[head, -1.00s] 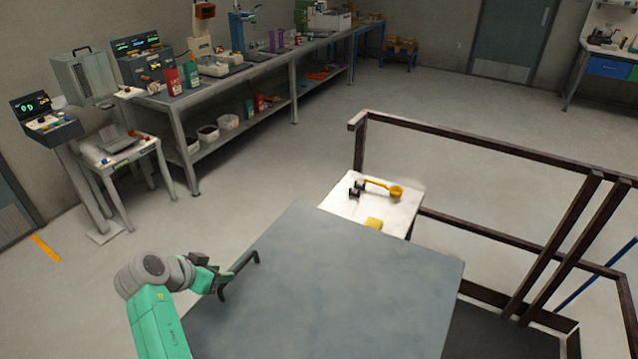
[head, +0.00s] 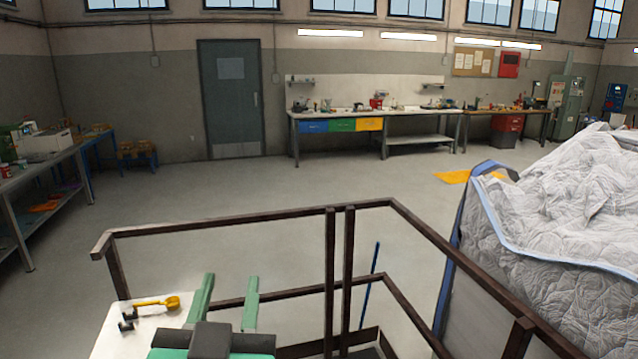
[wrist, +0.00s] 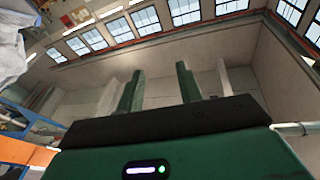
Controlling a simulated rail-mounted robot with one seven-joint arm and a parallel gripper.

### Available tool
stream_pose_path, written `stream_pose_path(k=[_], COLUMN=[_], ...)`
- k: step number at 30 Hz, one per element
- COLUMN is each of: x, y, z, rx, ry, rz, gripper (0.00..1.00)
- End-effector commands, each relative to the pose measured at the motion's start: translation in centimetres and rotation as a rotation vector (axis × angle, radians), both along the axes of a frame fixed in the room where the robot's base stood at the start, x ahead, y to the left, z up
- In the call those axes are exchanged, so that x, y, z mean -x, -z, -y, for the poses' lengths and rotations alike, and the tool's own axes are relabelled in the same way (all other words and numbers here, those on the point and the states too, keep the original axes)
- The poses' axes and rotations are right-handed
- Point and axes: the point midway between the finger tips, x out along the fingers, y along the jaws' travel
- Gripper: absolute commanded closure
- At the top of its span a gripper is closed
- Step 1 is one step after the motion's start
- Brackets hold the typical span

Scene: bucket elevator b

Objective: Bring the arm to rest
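My gripper (head: 229,292) is at the bottom of the head view, left of centre. Its two green fingers point up and stand apart, with nothing between them. In the wrist view, my gripper (wrist: 160,78) also shows both fingers upright with an empty gap; beyond them are the wall and high windows. My arm behind the gripper is mostly out of view.
A white tabletop (head: 110,345) just left of my gripper carries a yellow scoop (head: 158,302) and small dark pieces. A brown railing (head: 240,219) runs behind and right of it. A large wrapped grey bundle (head: 570,220) stands right. Open floor lies beyond the railing.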

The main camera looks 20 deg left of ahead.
Motion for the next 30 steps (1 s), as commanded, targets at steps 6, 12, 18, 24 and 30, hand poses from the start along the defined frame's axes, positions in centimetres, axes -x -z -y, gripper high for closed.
stream_pose_path(k=[6, 12, 18, 24, 30], x=[6.8, 8.9, 8.8, 8.7, 8.7], y=[-8.9, -21.5, -30.6, -34.5, -34.4], z=[16.8, 19.1, 18.9, 18.8, 18.8], rx=[0.028, 0.044, 0.036, 0.031, 0.030], ry=[0.301, 0.356, 0.347, 0.343, 0.341], rz=[0.360, 0.428, 0.422, 0.419, 0.417], gripper=[0.64, 0.64, 0.64, 0.64, 0.64])
